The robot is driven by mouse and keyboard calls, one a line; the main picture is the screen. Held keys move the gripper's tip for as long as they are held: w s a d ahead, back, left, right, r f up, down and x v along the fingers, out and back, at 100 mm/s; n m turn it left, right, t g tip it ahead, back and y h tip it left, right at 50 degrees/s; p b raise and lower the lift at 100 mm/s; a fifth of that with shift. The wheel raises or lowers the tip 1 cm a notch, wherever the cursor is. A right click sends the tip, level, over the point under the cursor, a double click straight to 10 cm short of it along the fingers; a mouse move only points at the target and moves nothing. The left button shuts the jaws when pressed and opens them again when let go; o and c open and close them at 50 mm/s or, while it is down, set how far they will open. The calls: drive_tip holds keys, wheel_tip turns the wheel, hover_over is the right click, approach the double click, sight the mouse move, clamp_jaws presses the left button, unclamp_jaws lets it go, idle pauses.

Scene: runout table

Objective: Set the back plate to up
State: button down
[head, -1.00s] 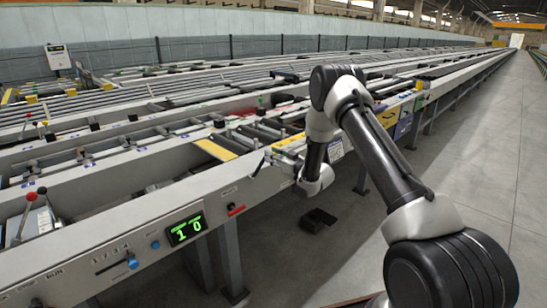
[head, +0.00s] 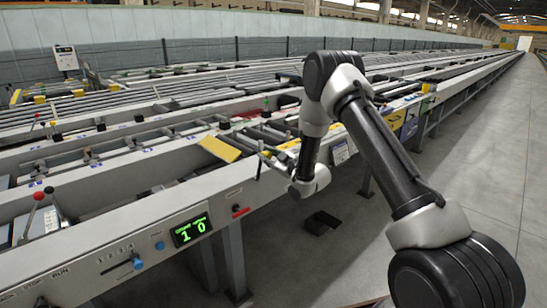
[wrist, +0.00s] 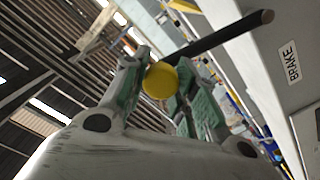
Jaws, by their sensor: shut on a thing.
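The yellow plate (head: 219,149) lies on the near side of the table in the head view, tilted, with its broad face showing. My gripper (head: 268,158) is at the table's near edge, to the right of the plate. In the wrist view my gripper (wrist: 160,88) has its green-padded fingers closed around a round yellow knob (wrist: 160,80). A dark rod (wrist: 225,35) runs from behind the knob to the upper right; I cannot tell how they join. In the head view the fingers and knob are too small to make out clearly.
A BRAKE label (wrist: 291,63) is on the pale panel beside the rod. Red and black levers stand at left. The aisle floor (head: 470,190) at right is clear.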

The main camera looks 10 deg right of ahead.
drive_tip(key=s+a+f+n, duration=0.3)
drive_tip(key=s+a+n, duration=0.3)
drive_tip(key=a+n, duration=0.4)
drive_tip(key=shift+f+n, duration=0.25)
drive_tip(key=shift+n, duration=0.65)
drive_tip(key=shift+s+f, duration=0.1)
drive_tip(key=shift+s, duration=0.05)
drive_tip(key=c, duration=1.1)
unclamp_jaws()
drive_tip(key=shift+a, duration=0.1)
